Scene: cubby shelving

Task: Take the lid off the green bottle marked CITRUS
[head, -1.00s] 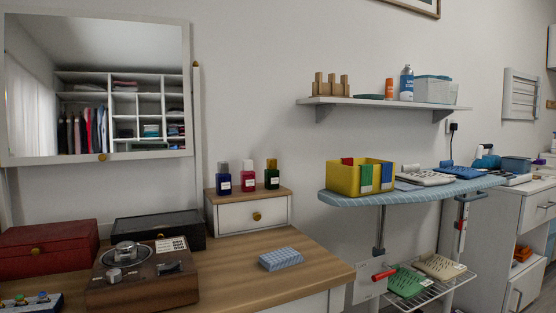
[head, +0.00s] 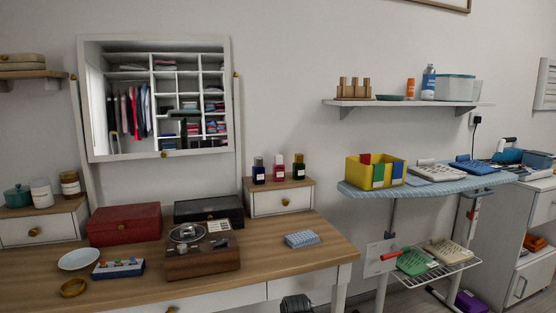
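A dark green bottle (head: 299,171) stands upright at the right end of a row of three small bottles. Its cap is on; its label is too small to read, so I cannot confirm CITRUS. The row stands on top of a small white drawer box (head: 283,201) with a wooden top, at the back right of the wooden dressing table (head: 262,262). A blue bottle (head: 259,173) is at the left and a pink-red bottle (head: 279,172) in the middle, both capped and upright, with small gaps between them. My gripper is not recognisable in the head view.
A blue block-like item (head: 302,239) lies in front of the drawer box. A brown wooden device (head: 202,257), a black case (head: 208,209) and a red box (head: 124,223) stand left. A mirror (head: 158,98) hangs behind. An ironing board (head: 450,188) adjoins at the right.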

